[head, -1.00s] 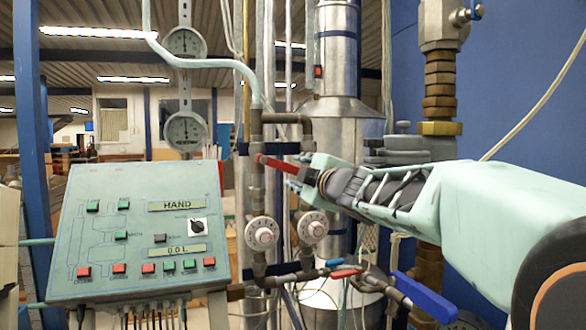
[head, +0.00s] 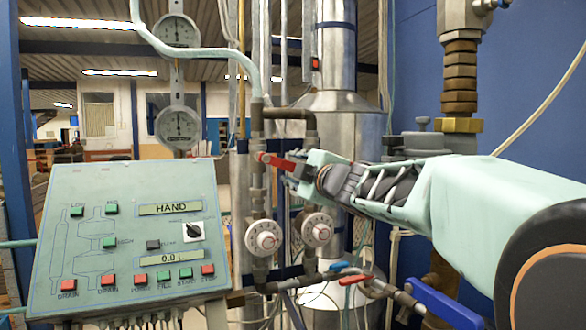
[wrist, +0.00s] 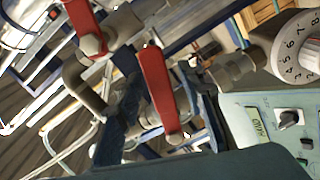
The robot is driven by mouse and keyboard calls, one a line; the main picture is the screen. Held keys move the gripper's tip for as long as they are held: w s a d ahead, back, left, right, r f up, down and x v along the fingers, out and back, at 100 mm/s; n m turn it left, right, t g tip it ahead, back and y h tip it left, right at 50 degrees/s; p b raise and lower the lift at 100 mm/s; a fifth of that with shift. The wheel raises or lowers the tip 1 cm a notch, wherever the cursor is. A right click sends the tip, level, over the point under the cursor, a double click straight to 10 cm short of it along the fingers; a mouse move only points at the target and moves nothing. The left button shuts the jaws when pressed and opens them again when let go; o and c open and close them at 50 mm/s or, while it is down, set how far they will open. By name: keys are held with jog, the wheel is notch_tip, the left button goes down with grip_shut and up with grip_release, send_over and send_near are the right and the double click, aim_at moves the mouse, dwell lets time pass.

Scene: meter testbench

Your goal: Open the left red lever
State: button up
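The left red lever (head: 280,162) is on the left vertical pipe in the head view, above the two white dials. It points right and slightly down from its pivot. My gripper (head: 297,172) reaches in from the right, and its tip overlaps the lever's free end. Contact cannot be made out, nor whether the fingers are open or shut. The wrist view shows two red levers. One red lever (wrist: 158,88) is at the centre, nearer the control panel; another red lever (wrist: 85,22) is at the upper left.
A control panel (head: 130,240) stands at the left. White dials (head: 264,238) (head: 317,230) sit below the lever. A lower red handle (head: 355,279) and a large blue lever (head: 445,303) are at the lower right. Round gauges (head: 178,128) hang at the upper left.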

jog(key=shift+c, duration=0.4)
grip_shut()
jog(key=shift+s+f, duration=0.1)
jog(key=m, duration=0.1)
jog(key=f+m, duration=0.1)
jog(key=shift+s+a+f+m, duration=0.15)
jog(key=shift+a+f+m, duration=0.05)
jog(key=shift+a+m, duration=0.2)
jog(key=shift+s+a+f+m, duration=0.45)
jog(key=shift+a+m, duration=0.5)
jog(key=shift+m, duration=0.9)
jog(key=shift+s+a+f+m, duration=0.3)
jog(key=shift+a+f+m, duration=0.5)
jog(key=shift+m, duration=1.1)
jog(key=shift+s+a+f+m, duration=0.35)
jog(key=shift+a+m, duration=0.75)
jog(key=shift+m, duration=0.75)
jog(key=shift+s, duration=0.1)
